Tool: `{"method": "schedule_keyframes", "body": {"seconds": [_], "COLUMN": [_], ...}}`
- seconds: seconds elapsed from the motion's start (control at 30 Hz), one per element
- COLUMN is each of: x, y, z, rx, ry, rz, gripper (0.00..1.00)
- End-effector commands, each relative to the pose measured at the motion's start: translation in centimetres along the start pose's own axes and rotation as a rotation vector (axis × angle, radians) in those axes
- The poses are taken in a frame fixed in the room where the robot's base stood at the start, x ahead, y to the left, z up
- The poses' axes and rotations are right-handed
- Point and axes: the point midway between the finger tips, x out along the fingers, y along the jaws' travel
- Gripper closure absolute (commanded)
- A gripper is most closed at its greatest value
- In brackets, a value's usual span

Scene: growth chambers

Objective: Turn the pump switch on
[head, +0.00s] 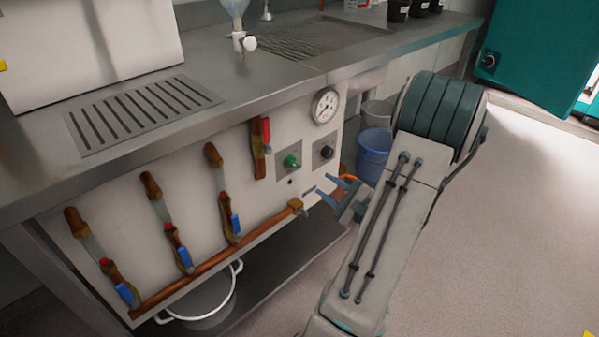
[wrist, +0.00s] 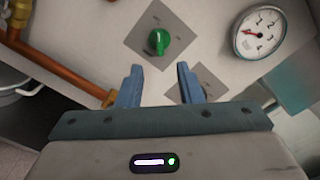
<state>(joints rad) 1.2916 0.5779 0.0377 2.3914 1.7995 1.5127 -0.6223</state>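A green rotary knob (head: 291,161) sits on a grey square plate on the white panel; it also shows in the wrist view (wrist: 158,41), just beyond my fingertips. A dark knob (head: 326,152) sits on a second grey plate to its right in the head view. In the wrist view that second plate (wrist: 203,82) is partly hidden behind my right finger. Which knob is the pump switch I cannot tell from any label. My gripper (head: 329,194) is open in front of the panel. In the wrist view its two blue fingers (wrist: 158,72) are apart with nothing between them.
A round gauge (head: 324,105) is on the panel's upper right. A copper pipe (head: 215,258) with several blue-handled valves runs along the panel, and a red-handled valve (head: 261,147) is left of the green knob. A blue bucket (head: 373,153) stands on the floor beyond.

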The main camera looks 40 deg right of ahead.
Motion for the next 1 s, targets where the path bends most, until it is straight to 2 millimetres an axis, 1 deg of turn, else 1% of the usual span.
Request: {"method": "schedule_keyframes", "body": {"seconds": [0.03, 0.3, 0.4, 0.5, 0.6, 0.7, 0.97, 1.0], "x": [1.2, 7.0, 8.7, 9.9, 10.7, 11.1, 11.2, 11.2], "y": [0.2, 0.3, 0.3, 0.2, 0.2, 0.1, 0.1, 0.1], "z": [-0.1, -0.1, 0.0, -0.1, 0.0, 0.0, 0.1, 0.1], "rx": [-0.002, -0.002, -0.001, -0.001, 0.0, 0.0, 0.0, 0.0], "ry": [-0.003, -0.004, -0.003, -0.002, -0.002, -0.001, -0.001, -0.001], "rz": [0.004, 0.004, 0.004, 0.004, 0.003, 0.003, 0.003, 0.003], "gripper": [0.67, 0.67, 0.67, 0.67, 0.67, 0.67, 0.67, 0.78]}}
